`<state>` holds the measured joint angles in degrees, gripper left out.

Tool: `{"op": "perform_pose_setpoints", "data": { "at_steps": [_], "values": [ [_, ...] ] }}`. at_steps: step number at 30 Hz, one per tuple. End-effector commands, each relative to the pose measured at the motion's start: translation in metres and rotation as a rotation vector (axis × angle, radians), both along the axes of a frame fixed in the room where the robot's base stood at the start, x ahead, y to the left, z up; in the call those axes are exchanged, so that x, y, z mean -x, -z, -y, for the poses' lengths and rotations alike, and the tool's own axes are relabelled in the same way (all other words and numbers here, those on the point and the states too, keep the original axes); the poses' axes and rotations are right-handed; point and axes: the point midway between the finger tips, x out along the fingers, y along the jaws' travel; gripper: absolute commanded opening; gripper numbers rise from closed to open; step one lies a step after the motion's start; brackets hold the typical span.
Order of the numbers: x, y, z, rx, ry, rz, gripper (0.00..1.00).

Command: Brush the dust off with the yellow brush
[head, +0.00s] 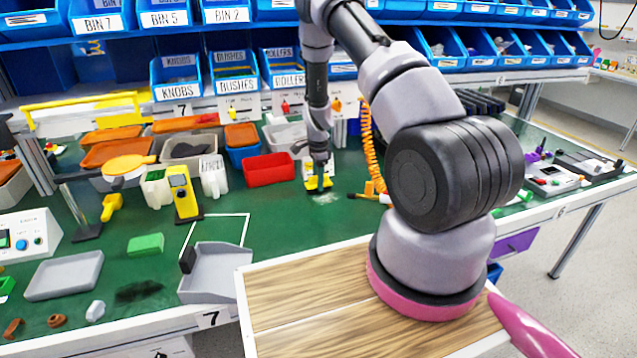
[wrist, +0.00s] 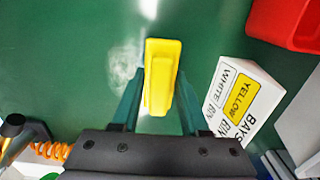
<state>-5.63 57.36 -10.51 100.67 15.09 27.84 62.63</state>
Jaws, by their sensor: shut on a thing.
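My gripper (head: 319,178) is over the green work mat. In the wrist view my gripper (wrist: 159,100) has its two teal fingers shut on the yellow brush (wrist: 162,72), one on each side. The brush also shows under my gripper in the head view (head: 318,184). A pale, streaky dust patch (wrist: 124,62) lies on the green surface just left of the brush in the wrist view. The brush's underside is hidden, so I cannot tell whether it touches the surface.
A white block with a WHITE and YELLOW bin label (wrist: 243,98) stands close to the brush. A red bin (head: 268,170) is left of my gripper. An orange coiled hose (head: 372,150) hangs to the right. Open mat lies in front of my gripper.

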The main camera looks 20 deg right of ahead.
Motion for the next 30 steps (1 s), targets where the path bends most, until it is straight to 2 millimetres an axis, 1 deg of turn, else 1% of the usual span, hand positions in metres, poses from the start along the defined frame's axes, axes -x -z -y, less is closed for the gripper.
{"op": "perform_pose_setpoints", "data": {
  "at_steps": [3,15,19,30],
  "values": [
    [-0.001,-0.013,-0.001,0.000,-0.002,0.004,0.00],
    [-0.001,-0.051,0.000,0.000,-0.001,0.002,0.00],
    [0.000,-0.056,0.000,0.000,0.000,0.001,0.00],
    [0.000,-0.059,0.000,0.000,0.000,0.002,0.00]
  ]
}}
